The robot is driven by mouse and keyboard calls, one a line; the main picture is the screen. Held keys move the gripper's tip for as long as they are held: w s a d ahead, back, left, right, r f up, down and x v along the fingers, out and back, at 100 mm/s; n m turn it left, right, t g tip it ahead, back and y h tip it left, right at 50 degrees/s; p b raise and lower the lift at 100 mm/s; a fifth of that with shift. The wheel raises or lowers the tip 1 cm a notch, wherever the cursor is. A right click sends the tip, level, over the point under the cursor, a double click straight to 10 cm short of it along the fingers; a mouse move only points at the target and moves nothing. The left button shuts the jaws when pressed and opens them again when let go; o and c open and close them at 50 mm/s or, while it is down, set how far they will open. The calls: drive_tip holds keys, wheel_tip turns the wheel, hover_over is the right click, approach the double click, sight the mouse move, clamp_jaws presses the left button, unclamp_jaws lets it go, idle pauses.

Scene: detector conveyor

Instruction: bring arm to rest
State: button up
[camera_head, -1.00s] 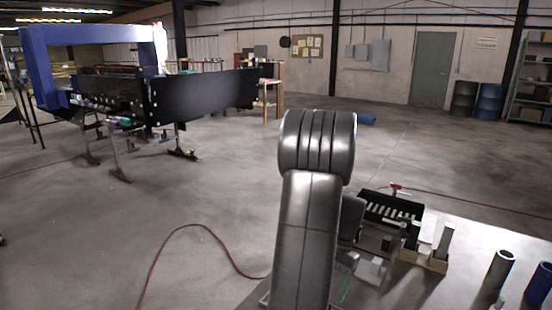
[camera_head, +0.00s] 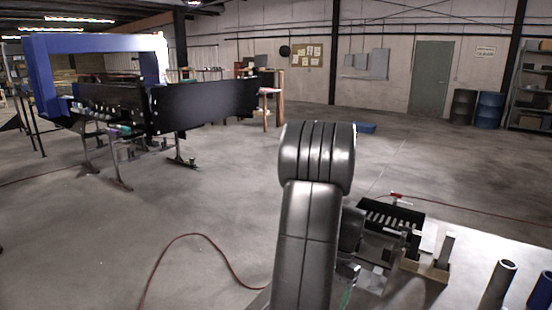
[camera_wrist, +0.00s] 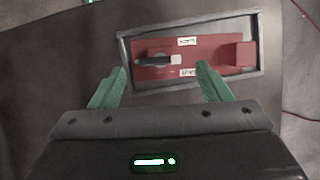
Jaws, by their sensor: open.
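My gripper (camera_wrist: 160,82) shows in the wrist view with its two green fingers spread apart and nothing between them. Beyond the fingertips is a grey-rimmed tray (camera_wrist: 258,50) holding a red panel (camera_wrist: 205,56) with white labels and a grey handle-like part (camera_wrist: 160,60). In the head view my dark grey arm stands folded in the middle foreground and hides most of the gripper behind it.
A black slotted rack (camera_head: 392,217), a wooden holder (camera_head: 425,268) and dark tubes (camera_head: 497,285) are at the lower right. A conveyor with a blue arch (camera_head: 45,75) stands at left. A red hose (camera_head: 190,236) crosses the open floor.

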drive_tip(key=x, duration=0.3)
drive_tip(key=shift+s+f, duration=0.15)
drive_tip(key=shift+f, duration=0.1)
drive_tip(key=shift+a+n+h, duration=0.1)
drive_tip(key=shift+n+h, duration=0.2)
drive_tip(key=shift+n, duration=0.3)
drive_tip(key=n, duration=0.2)
drive_tip(key=n+g+h, duration=0.1)
drive_tip(key=n, duration=0.2)
drive_tip(key=shift+a+h, duration=0.1)
drive_tip(key=shift+h, duration=0.2)
drive_tip(key=n+h, duration=0.1)
drive_tip(key=n, duration=0.2)
drive_tip(key=n+h, duration=0.1)
drive_tip(key=n, duration=0.2)
drive_tip(key=shift+a+h, duration=0.2)
drive_tip(key=shift+h, duration=0.1)
drive_tip(key=v, duration=0.7)
drive_tip(key=shift+r+n+b, duration=0.2)
drive_tip(key=shift+n+b, duration=0.15)
drive_tip(key=shift+n, duration=0.05)
drive_tip(key=shift+a+t, duration=0.1)
drive_tip(key=shift+t, duration=0.2)
